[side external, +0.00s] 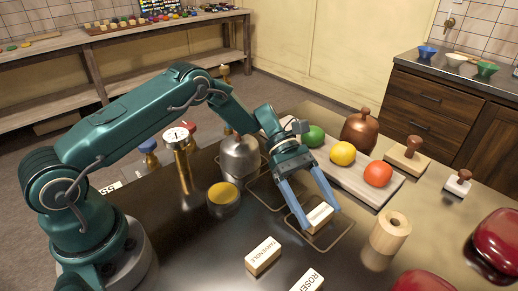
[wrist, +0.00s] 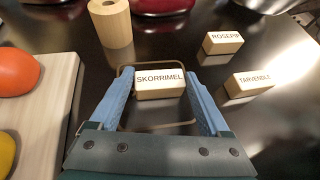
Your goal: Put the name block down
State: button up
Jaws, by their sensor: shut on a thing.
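The name block (wrist: 160,87) is a pale wooden block lettered SKORRIMEL in the wrist view. My gripper (side external: 311,220) has its blue fingers shut on the block, one at each side. The block also shows between the fingertips in the side view (side external: 320,217). It is at or just above the dark table, within a thin brass-coloured outline frame (side external: 327,247); I cannot tell whether it touches the table. Two more name blocks lie apart from it: TARVENDLE (side external: 263,256) and one lettered ROSEP..., its end unclear (side external: 307,281).
A wooden roller with a hole (side external: 391,232) stands close to the right of the frame. Red glossy objects (side external: 495,238) sit at the right. A silver weight (side external: 240,158) and yellow-topped jar (side external: 223,197) stand left.

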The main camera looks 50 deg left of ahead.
jog(key=o, duration=1.2)
jog(key=shift+c, duration=0.2)
